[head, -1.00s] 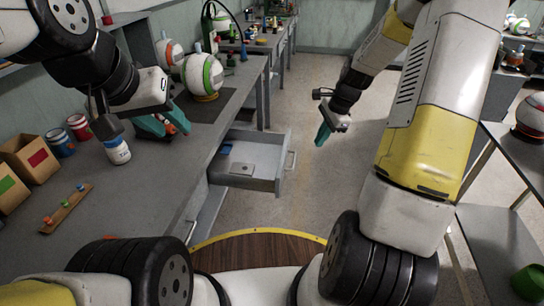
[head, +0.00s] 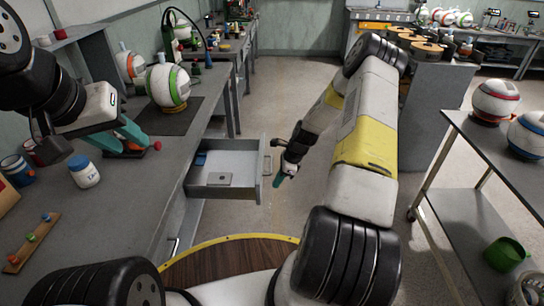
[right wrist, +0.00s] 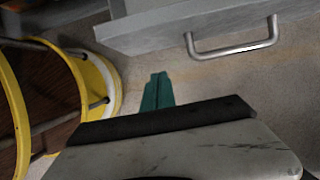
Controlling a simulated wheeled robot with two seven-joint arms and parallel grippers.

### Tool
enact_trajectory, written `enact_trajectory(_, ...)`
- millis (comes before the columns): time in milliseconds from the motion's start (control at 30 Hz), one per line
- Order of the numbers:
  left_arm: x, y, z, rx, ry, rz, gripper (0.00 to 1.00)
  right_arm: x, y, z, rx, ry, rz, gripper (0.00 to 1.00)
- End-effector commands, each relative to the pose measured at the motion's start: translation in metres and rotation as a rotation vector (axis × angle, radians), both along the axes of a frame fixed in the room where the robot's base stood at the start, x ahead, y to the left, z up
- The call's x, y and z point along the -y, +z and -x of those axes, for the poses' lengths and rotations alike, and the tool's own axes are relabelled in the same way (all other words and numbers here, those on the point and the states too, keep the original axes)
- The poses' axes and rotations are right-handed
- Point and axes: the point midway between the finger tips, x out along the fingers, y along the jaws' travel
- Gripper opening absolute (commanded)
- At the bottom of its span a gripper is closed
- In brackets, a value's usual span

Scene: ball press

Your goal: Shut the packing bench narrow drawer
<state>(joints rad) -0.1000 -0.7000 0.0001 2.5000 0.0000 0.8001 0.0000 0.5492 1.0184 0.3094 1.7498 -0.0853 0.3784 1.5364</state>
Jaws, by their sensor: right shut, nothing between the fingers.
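The packing bench drawer (head: 222,192) stands pulled out from under the bench top (head: 125,195) in the head view. Its front panel and bar handle (head: 269,158) face right; the handle also shows in the right wrist view (right wrist: 235,50). A grey flat item (head: 217,179) and a blue item lie inside. My right gripper (head: 279,181) is shut and empty, just right of the drawer front, apart from it. Its teal fingers (right wrist: 157,91) point toward the drawer front in the wrist view. My left gripper (head: 140,140) is above the bench top, its teal fingers apart.
A white jar with a blue lid (head: 84,171), a peg strip (head: 32,242) and a green-striped ball (head: 167,85) are on the bench. A grey cart (head: 466,212) stands right. The floor (head: 300,90) beyond my right arm is clear.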

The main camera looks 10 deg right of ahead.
Motion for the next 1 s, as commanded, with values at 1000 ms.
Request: enact_trajectory(1000,0.000,0.000,0.000,0.000,0.000,0.000,0.36,-0.059,-0.001,-0.017,0.002,0.003,0.001,0.00)
